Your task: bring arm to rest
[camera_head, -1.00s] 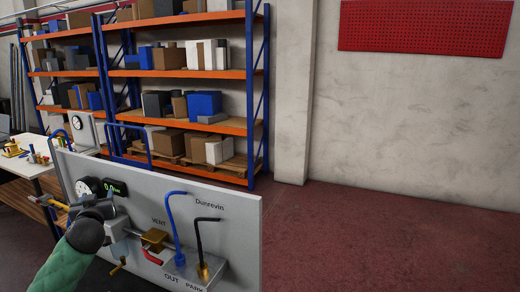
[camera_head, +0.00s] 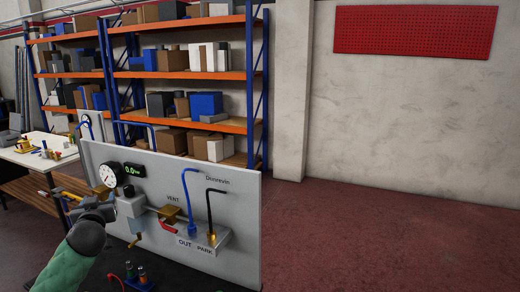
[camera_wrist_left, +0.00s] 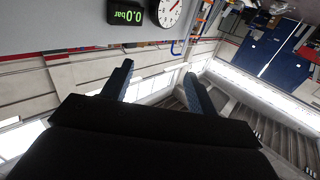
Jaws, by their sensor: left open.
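My left arm, with a green sleeve, comes in from the lower left in the head view. Its left gripper (camera_head: 72,203) is in front of the left edge of the grey panel (camera_head: 240,215), below and left of the round gauge (camera_head: 107,174). In the left wrist view the two fingers (camera_wrist_left: 158,88) stand wide apart with nothing between them. Beyond them are the gauge (camera_wrist_left: 167,10) and a green display (camera_wrist_left: 126,12) reading 0.0 bar. My right gripper is in neither view.
The panel carries a brass valve with a red lever (camera_head: 169,219), a blue hose (camera_head: 190,205) and a black hose (camera_head: 209,215). A side table (camera_head: 35,155) stands left. Red floor at right is clear.

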